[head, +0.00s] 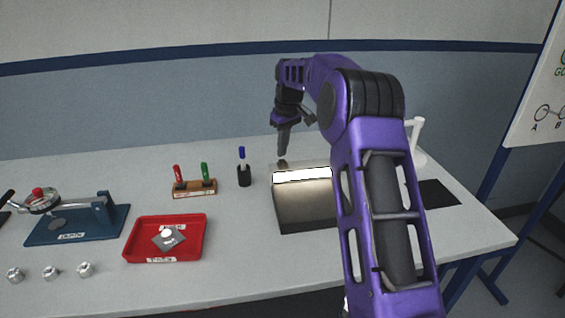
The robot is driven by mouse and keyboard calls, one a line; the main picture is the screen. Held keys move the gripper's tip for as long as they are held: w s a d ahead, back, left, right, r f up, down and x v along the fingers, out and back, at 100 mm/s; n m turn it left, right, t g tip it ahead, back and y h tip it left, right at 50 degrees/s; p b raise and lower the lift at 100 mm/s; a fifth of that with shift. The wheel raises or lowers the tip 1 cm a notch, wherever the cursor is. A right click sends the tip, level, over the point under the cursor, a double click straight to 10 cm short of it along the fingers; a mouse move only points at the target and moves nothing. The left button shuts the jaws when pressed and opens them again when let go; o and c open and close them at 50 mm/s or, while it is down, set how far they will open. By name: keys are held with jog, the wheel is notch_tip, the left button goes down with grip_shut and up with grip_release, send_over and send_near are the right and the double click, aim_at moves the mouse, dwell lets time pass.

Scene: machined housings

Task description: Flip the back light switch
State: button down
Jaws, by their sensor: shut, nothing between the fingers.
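A low metal box (302,208) with a bright white strip (302,175) along its back part stands on the table right of centre. My purple arm crosses in front of its right side. My gripper (282,157) is shut and empty, pointing down at the back left edge of the box. A small dark spot lies right at the fingertips; I cannot tell whether it is the switch or part of the fingers, nor whether they touch the box. No switch can be made out clearly.
A blue marker in a black holder (244,176) stands close left of the box. Further left are a wooden block with red and green markers (194,188), a red tray (194,248), a blue fixture (80,226) and several metal parts. A dark mat (438,193) lies right.

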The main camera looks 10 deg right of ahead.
aim_at(283, 161)
jog(key=shift+f+b, duration=0.45)
jog(key=shift+f, duration=0.65)
dwell(0.5)
notch_tip(283, 161, up, 7)
jog(key=p, duration=0.6)
jog(key=shift+p, duration=0.3)
jog(key=shift+r, duration=0.1)
